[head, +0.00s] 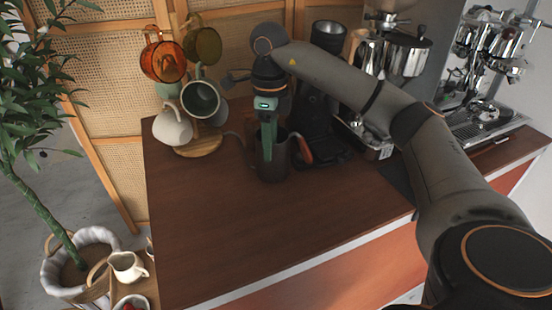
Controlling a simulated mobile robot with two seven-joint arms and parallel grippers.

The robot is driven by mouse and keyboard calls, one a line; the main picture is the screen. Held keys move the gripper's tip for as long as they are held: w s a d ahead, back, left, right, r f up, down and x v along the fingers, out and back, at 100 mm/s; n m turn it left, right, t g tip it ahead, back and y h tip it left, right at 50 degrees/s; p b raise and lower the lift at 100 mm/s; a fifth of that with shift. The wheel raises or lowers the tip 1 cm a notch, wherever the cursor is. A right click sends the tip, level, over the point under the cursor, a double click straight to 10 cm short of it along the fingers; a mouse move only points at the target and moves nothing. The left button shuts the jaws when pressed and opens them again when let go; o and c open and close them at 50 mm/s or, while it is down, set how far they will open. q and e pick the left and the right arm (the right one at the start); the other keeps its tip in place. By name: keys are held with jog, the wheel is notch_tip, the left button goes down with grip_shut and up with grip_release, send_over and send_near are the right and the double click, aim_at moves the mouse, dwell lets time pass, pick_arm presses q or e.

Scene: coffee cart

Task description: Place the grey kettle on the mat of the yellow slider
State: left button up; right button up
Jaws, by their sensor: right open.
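The grey kettle (272,166) stands upright on the brown counter, with a thin curved spout to the left and an orange-red part at its right side. My right gripper (268,146) points down from above, at the kettle's top; it is open. A greenish finger overlaps the kettle, and I cannot tell whether it touches. I cannot make out a yellow slider. A dark flat piece (397,178) lies at the counter's right, partly hidden by my right arm; I cannot tell whether it is the mat. My left gripper is not in view.
A mug tree with several mugs (172,126) stands left of the kettle on the counter (215,235). A black grinder (318,120) stands close behind right. An espresso machine (490,110) is at the far right. The counter's front left is clear.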

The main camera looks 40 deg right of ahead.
aim_at(271, 164)
jog(key=f, duration=0.4)
jog(key=shift+s+f, duration=0.2)
jog(key=shift+f, duration=0.2)
grip_shut()
dwell(1.0)
